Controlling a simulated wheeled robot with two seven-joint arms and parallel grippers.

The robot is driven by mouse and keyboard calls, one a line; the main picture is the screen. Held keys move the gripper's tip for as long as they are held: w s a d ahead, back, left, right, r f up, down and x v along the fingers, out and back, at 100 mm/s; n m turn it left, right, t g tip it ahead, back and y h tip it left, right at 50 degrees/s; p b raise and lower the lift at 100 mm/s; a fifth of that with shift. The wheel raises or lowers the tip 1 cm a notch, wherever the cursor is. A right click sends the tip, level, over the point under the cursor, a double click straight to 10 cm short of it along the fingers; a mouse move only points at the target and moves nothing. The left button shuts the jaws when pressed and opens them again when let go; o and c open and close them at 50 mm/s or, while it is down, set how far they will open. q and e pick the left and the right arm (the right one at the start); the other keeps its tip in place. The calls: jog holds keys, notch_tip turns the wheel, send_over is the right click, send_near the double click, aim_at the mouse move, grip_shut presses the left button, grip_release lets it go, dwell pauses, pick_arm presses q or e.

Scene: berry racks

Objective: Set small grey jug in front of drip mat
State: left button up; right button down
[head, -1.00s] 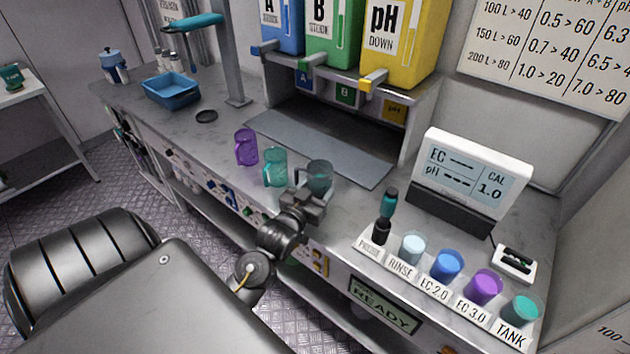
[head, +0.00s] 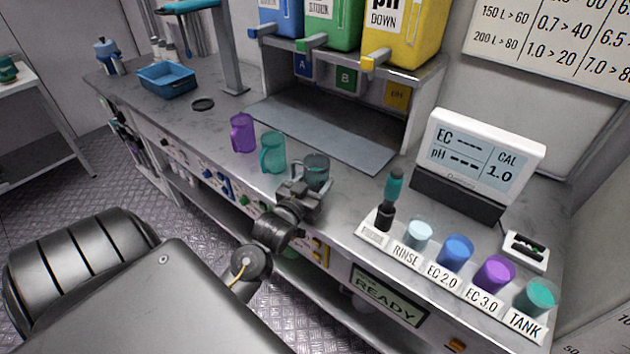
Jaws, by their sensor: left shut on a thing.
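The small grey jug (head: 317,167), dark and see-through, is upright at the front of the bench. My left gripper (head: 308,187) is shut on it from the near side and hides its lower part. The grey drip mat (head: 335,137) lies flat under the dispensers, just behind the jug. I cannot tell whether the jug's base touches the bench. My right gripper is not in view.
A teal jug (head: 272,152) stands close left of the grey jug, with a purple jug (head: 242,133) beyond it. To the right are a probe (head: 388,205), a rinse cup (head: 419,233), coloured cups and a meter (head: 480,155). Bench between jug and probe is clear.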

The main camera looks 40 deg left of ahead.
pick_arm(q)
jog(key=shift+f, duration=0.1)
jog(key=o, duration=1.2)
jog(key=shift+o, duration=0.2)
jog(key=shift+s, duration=0.3)
jog(key=s+d+b, duration=0.2)
jog(key=s, duration=0.9)
